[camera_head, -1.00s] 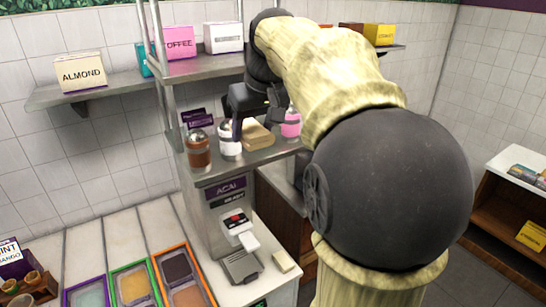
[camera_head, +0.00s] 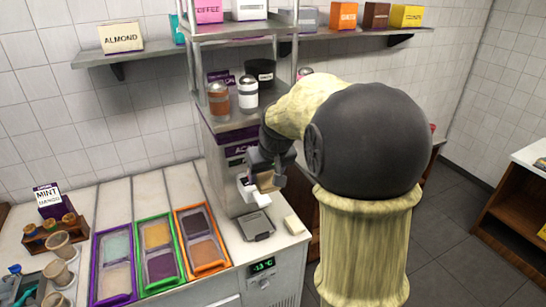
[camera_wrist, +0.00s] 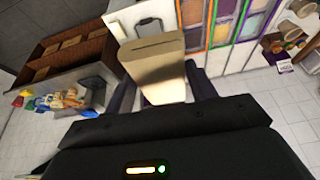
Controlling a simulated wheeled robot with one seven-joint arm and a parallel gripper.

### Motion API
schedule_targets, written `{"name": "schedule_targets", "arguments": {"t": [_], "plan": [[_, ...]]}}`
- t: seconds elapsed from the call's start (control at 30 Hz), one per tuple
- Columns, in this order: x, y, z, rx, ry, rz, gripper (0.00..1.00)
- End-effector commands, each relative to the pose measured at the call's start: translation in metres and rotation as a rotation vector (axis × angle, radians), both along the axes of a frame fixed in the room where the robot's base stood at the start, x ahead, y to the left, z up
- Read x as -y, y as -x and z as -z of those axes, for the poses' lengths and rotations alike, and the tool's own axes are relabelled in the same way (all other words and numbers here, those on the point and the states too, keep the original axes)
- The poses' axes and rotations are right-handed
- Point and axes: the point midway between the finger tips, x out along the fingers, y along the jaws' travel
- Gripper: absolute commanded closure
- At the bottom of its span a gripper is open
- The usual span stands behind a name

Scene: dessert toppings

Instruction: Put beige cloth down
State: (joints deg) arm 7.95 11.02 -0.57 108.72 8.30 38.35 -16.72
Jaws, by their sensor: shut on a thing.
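My gripper (camera_head: 271,170) is in front of the açaí machine, beside its white dispensing spout. It is shut on a folded beige cloth (camera_head: 266,181), held in the air above the counter. In the wrist view the cloth (camera_wrist: 156,66) sticks out from between the two dark fingers (camera_wrist: 163,92). In the head view my arm hides part of the machine and the lower right side.
The açaí machine (camera_head: 235,140) carries shakers (camera_head: 248,95) on top. Below is a scale-like grey plate (camera_head: 255,226) and a small pale block (camera_head: 294,225). Framed topping trays (camera_head: 202,240) lie to the left. Counter strips behind the trays (camera_head: 145,190) are clear.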

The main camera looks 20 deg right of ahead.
Motion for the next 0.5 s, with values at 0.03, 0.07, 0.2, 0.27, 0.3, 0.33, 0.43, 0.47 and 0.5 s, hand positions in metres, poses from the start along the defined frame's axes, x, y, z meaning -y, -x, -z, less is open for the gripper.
{"name": "schedule_targets", "arguments": {"t": [0.03,0.07,0.2,0.27,0.3,0.33,0.43,0.47,0.5], "plan": [[-0.003,-0.004,0.026,-0.008,-0.002,0.0,0.66],[-0.004,-0.006,0.039,-0.009,-0.002,0.001,0.66],[-0.01,-0.019,0.1,-0.009,-0.004,0.007,0.66],[-0.013,-0.023,0.128,-0.01,-0.004,0.009,0.66],[-0.015,-0.025,0.146,-0.01,-0.005,0.011,0.66],[-0.017,-0.027,0.159,-0.009,-0.005,0.012,0.66],[-0.022,-0.03,0.204,-0.009,-0.005,0.017,0.66],[-0.024,-0.03,0.218,-0.009,-0.005,0.018,0.66],[-0.026,-0.031,0.236,-0.009,-0.004,0.021,0.66]]}}
